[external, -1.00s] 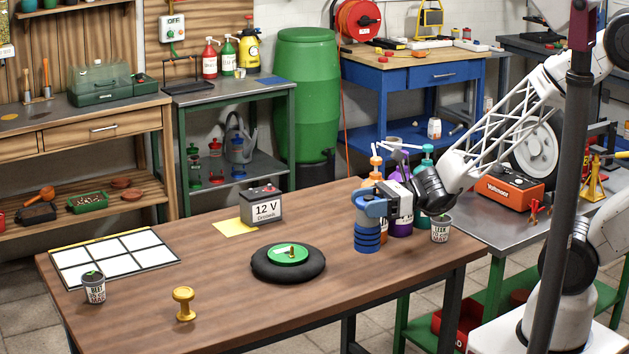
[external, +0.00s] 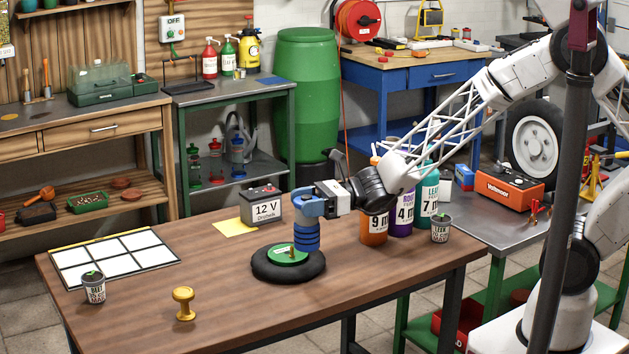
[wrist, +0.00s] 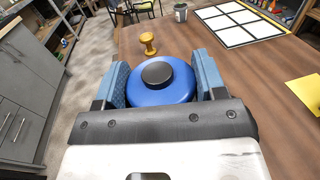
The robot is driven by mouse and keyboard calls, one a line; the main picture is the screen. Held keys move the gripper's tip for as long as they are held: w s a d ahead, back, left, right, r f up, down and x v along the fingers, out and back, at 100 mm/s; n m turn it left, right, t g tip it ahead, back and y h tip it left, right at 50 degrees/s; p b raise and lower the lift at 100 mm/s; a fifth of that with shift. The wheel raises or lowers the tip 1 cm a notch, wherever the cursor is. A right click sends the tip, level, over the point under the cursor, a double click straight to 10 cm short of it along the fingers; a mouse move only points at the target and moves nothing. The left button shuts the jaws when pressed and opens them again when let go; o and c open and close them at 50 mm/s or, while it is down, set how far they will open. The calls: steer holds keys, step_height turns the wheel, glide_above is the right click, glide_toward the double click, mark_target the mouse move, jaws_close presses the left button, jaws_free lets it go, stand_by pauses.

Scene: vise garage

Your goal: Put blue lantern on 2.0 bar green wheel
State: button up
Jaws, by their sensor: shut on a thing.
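The blue lantern (external: 306,237) is upright in my gripper (external: 308,205), which is shut on its upper part. In the wrist view the lantern's round blue top (wrist: 160,85) with a black cap sits between the two blue fingers of my gripper (wrist: 162,82). The green wheel (external: 286,254), a green hub in a black tire, lies flat on the table. The lantern is over the right part of the wheel and covers some of the hub. I cannot tell whether its base touches the wheel. The wheel's pressure label is too small to read.
A 12 V battery (external: 262,205) stands behind the wheel. Orange (external: 374,225), purple (external: 401,217) and teal (external: 428,200) bottles and a seedling cup (external: 440,230) stand at the right. A yellow knob-shaped object (external: 184,304) is front left, near a white grid (external: 115,258).

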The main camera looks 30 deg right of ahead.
mark_target(299, 216)
steer(key=shift+w+a, duration=0.55)
steer(key=shift+w, duration=0.05)
steer(key=shift+f, duration=0.15)
steer(key=shift+f, duration=1.7)
steer(key=shift+f, duration=0.1)
steer(key=o, duration=1.4)
steer(key=shift+s+d, duration=0.1)
steer(key=shift+d, duration=0.65)
steer(key=shift+s+d, duration=0.35)
steer(key=shift+d, duration=1.35)
steer(key=shift+s+d, duration=0.4)
steer(key=shift+d, duration=1.35)
steer(key=shift+s+d, duration=0.35)
steer(key=shift+d, duration=1.35)
